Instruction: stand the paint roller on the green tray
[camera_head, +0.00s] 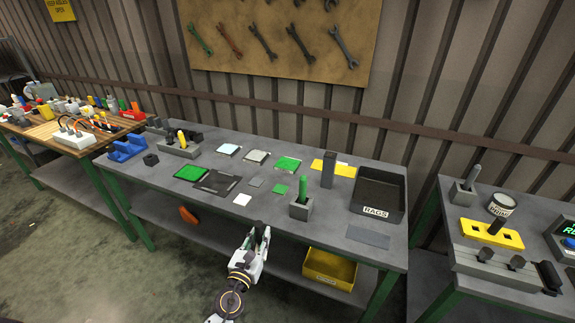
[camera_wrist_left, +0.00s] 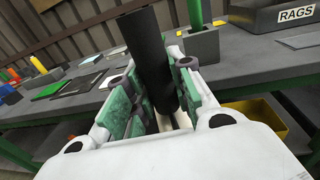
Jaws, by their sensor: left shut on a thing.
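My left gripper (camera_head: 260,236) is in front of the workbench's front edge. It is shut on a thick black cylinder (camera_wrist_left: 148,52), seemingly the paint roller, which stands up tilted between the green finger pads (camera_wrist_left: 152,95). My right gripper is not in view.
A black RAGS bin (camera_head: 379,195), a grey post (camera_head: 328,170) and a green rod (camera_head: 303,187) in a grey holder stand on the right. A dark mat (camera_head: 217,182) lies beside the tray. Smaller flat plates lie mid-bench.

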